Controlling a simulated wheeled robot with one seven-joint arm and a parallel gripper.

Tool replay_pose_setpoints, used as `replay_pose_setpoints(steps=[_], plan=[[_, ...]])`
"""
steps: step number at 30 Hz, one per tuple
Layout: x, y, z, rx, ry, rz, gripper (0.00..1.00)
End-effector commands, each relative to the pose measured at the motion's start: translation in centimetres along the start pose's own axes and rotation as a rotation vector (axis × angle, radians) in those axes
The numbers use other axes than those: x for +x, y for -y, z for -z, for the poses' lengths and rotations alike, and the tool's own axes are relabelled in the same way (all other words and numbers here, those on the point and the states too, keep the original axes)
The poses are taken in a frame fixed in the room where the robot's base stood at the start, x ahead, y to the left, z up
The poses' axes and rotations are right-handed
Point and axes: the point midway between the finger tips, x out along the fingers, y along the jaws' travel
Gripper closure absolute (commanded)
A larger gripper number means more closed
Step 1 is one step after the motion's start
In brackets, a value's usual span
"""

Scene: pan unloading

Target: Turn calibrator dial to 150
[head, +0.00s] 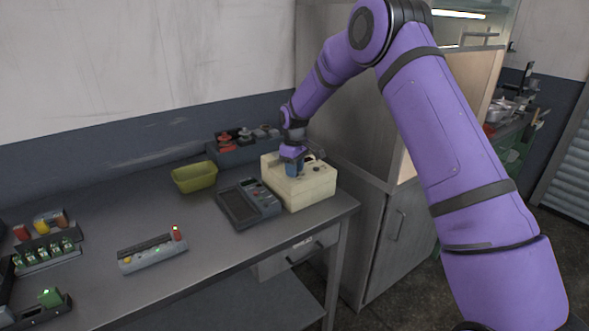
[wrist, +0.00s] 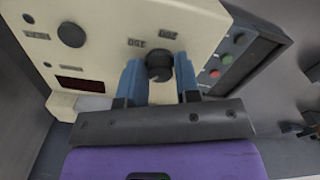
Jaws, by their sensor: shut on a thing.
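The calibrator (head: 313,188) is a cream box near the right end of the grey table. In the wrist view its cream face (wrist: 105,38) fills the upper left, with a dark dial (wrist: 159,66) between my blue fingers. My gripper (wrist: 160,80) is shut on the dial, one finger on each side. In the head view my gripper (head: 293,168) comes down onto the calibrator's top, and the dial is hidden behind it. A second dark knob (wrist: 70,35) and a dark red display (wrist: 78,83) also show on the face.
A dark handheld meter (head: 248,203) lies just left of the calibrator. A yellow-green bin (head: 194,177) and a grey rack with red and dark parts (head: 243,146) stand behind. A grey strip device (head: 152,252) lies farther left. A tall cabinet (head: 345,130) stands to the right.

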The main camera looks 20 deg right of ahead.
Motion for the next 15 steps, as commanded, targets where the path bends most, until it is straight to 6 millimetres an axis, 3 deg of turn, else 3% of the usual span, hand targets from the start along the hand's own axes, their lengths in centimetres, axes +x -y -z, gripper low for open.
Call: replay_pose_setpoints(steps=[15], plan=[[-0.08, -0.01, 0.07, 0.491, -0.002, -0.001, 0.93]])
